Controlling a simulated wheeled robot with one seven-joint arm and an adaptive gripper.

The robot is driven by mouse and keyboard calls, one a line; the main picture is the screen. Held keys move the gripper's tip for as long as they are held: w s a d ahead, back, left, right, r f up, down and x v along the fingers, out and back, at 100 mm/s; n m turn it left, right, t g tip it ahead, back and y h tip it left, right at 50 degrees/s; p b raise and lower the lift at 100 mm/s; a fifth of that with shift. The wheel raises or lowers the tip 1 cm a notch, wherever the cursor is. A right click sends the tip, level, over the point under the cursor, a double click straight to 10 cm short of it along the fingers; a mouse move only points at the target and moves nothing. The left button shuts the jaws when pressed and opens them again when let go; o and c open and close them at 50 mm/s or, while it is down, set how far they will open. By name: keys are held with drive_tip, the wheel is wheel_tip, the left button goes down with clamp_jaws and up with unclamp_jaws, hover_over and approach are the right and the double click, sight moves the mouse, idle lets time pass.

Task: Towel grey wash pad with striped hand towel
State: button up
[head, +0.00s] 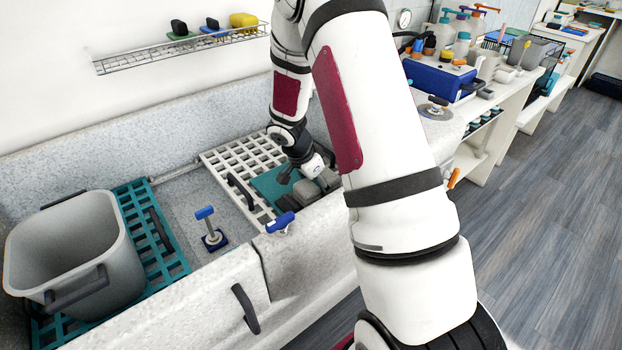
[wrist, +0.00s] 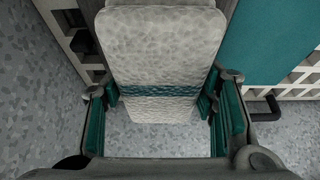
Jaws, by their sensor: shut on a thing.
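The striped hand towel (wrist: 165,45) is a pale grey, thick folded piece with a teal band across it, seen in the wrist view. My gripper (wrist: 163,112) is shut on it, with a teal-padded finger against each side. Speckled grey surface shows beneath and around the towel; I cannot tell the gap. In the head view my gripper (head: 326,181) is low at the tub's right end, partly behind my own arm. A grey block-like thing (head: 306,193) lies beside it; I cannot tell whether this is the wash pad or the towel. No wash pad is clearly seen in the wrist view.
A teal mat (head: 272,186) lies on the white grate (head: 232,160) beside my gripper. A grey bin (head: 75,250) stands on a teal grate at left. A blue-handled tool (head: 210,228) stands in the tub. A blue box (head: 438,80) and bottles crowd the right-hand counter.

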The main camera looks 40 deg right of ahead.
drive_tip(key=shift+s, duration=0.2)
drive_tip(key=s+b, duration=0.2)
drive_tip(key=s, duration=0.3)
drive_tip(key=shift+s+f, duration=0.1)
drive_tip(key=shift+f, duration=0.05)
drive_tip(key=shift+s, duration=0.3)
drive_tip(key=shift+d, duration=0.1)
drive_tip(key=shift+s+b, duration=0.1)
drive_tip(key=shift+b, duration=0.5)
drive_tip(key=shift+w+b, duration=0.65)
drive_tip(key=shift+w, duration=2.55)
